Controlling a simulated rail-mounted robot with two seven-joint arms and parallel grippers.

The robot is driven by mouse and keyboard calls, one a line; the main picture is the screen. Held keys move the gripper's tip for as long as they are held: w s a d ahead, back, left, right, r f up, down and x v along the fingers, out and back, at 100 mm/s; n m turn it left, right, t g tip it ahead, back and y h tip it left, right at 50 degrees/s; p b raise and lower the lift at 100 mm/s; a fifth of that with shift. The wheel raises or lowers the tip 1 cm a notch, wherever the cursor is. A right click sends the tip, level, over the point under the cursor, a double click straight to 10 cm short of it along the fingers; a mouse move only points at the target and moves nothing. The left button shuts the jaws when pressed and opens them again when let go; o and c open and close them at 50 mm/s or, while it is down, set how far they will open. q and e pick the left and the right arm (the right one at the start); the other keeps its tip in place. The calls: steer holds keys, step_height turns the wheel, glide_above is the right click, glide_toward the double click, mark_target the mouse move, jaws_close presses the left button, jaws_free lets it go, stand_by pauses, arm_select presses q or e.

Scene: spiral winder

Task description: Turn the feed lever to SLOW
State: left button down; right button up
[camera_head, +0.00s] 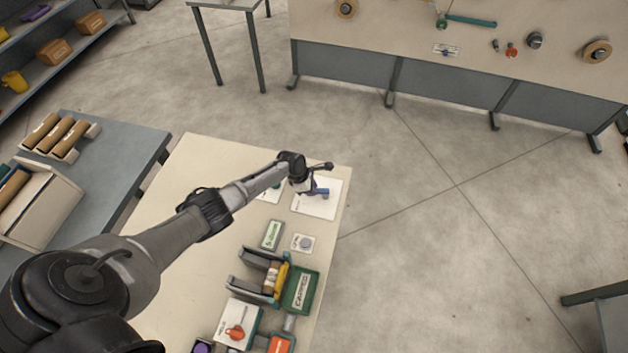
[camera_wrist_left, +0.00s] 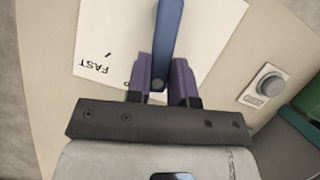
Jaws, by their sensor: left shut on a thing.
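The feed lever (camera_head: 322,192) is a blue bar on a white plate (camera_head: 328,208) near the far right corner of the cream table. In the left wrist view the lever (camera_wrist_left: 167,32) runs up from between the fingers, and the plate (camera_wrist_left: 105,35) shows the word FAST at its left, upside down. My left gripper (camera_wrist_left: 162,82) is shut on the lever, with a purple finger on each side of it. In the head view this gripper (camera_head: 308,188) is over the plate's left part. Other plate markings, including SLOW, are hidden or unreadable. My right gripper is in neither view.
A grey round button (camera_head: 305,243) on a small plate and a green-marked plate (camera_head: 272,235) lie nearer. Closer still are a green tray (camera_head: 303,291) and a red lever (camera_head: 237,331) on a white plate. Open floor lies right of the table.

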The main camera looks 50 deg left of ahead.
arm_select(q)
steer(key=shift+s+d+r+n+t+p, duration=0.2)
steer(key=shift+n+p, duration=0.3)
steer(key=shift+p, duration=0.65)
steer(key=shift+s+d+r+n+t+p, duration=0.15)
steer(key=shift+n+p, duration=0.35)
steer(key=shift+p, duration=0.6)
steer(key=shift+s+d+f+n+y+p, duration=0.1)
steer(key=shift+d+n+y+p, duration=0.4)
steer(key=shift+p, duration=0.4)
steer(key=shift+s+f+n+t+p, duration=0.1)
steer(key=shift+n+t+p, duration=0.15)
steer(key=shift+n+p, duration=0.4)
steer(key=shift+n, duration=0.25)
steer(key=c, duration=1)
jaws_free()
steer(key=shift+f, duration=0.1)
steer(key=shift+s, duration=0.1)
